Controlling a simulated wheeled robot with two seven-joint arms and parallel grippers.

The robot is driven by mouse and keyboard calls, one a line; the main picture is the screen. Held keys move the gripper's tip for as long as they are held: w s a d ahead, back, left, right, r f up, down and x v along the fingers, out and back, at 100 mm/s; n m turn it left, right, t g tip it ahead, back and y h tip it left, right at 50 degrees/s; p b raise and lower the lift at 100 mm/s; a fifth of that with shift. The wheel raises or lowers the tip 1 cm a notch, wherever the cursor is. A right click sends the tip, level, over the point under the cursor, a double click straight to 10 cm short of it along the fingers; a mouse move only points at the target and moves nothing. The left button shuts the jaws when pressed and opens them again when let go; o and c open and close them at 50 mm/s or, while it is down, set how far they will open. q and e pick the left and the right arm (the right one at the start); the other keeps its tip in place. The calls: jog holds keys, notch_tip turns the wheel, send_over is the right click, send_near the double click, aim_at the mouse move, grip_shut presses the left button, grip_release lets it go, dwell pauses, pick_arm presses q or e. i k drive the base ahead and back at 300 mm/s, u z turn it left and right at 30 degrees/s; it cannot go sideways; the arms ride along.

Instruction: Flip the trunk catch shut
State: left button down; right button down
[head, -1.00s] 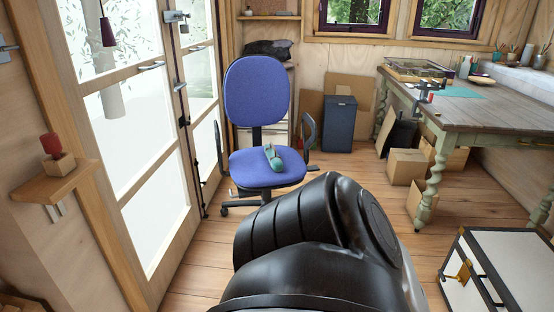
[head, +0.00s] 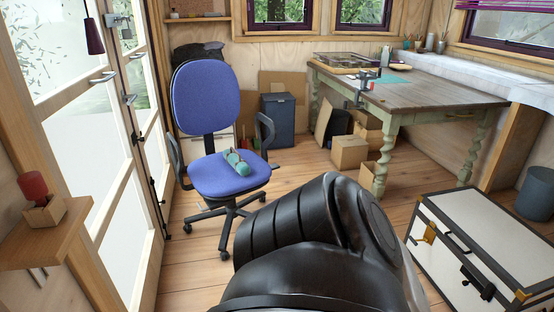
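The trunk (head: 478,251) stands on the floor at the lower right. A dark catch or handle (head: 477,283) sits further right on the same front. I cannot tell whether either is fastened. A large black part of my own body fills the bottom middle. Neither of my grippers is in view.
A blue office chair (head: 212,135) with a teal object (head: 236,162) on its seat stands ahead. A wooden table (head: 405,92) stands behind the trunk, with cardboard boxes (head: 349,152) under it. Glass doors (head: 85,165) line the left. Some plank floor (head: 300,172) is clear between chair and trunk.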

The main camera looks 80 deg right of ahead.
aim_at(414, 241)
jog(key=z, duration=3.55)
jog(key=i, duration=0.2)
jog(key=u, duration=0.9)
jog(key=i, duration=1.45)
jog(key=z, duration=0.4)
jog(key=i, duration=1.35)
jog(key=z, duration=1.15)
